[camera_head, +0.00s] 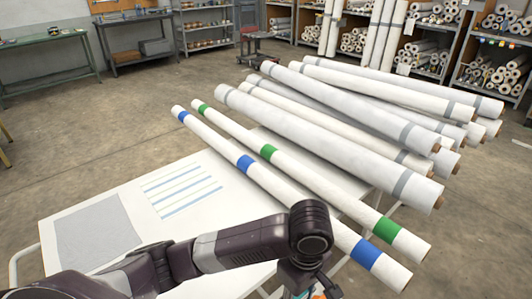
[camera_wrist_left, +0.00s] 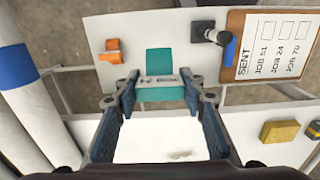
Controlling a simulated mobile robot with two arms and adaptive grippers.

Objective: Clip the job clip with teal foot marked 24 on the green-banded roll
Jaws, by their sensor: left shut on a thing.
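The green-banded roll (camera_head: 325,191) lies on the white table beside the blue-banded roll (camera_head: 213,139). Its green bands show near the far end, in the middle and near the front end. My left gripper (camera_wrist_left: 158,84) is shut on a teal clip (camera_wrist_left: 160,94), held between its fingertips; the mark on it is too small to read surely. A teal patch (camera_wrist_left: 159,62) shows just beyond it, perhaps its foot. In the head view my left gripper is mostly cut off at the bottom edge. My right gripper is not in view.
An orange clip (camera_wrist_left: 112,57) lies on a white shelf. A yellow block (camera_wrist_left: 279,131) is lower right. Large white rolls (camera_head: 320,135) crowd the table's right side.

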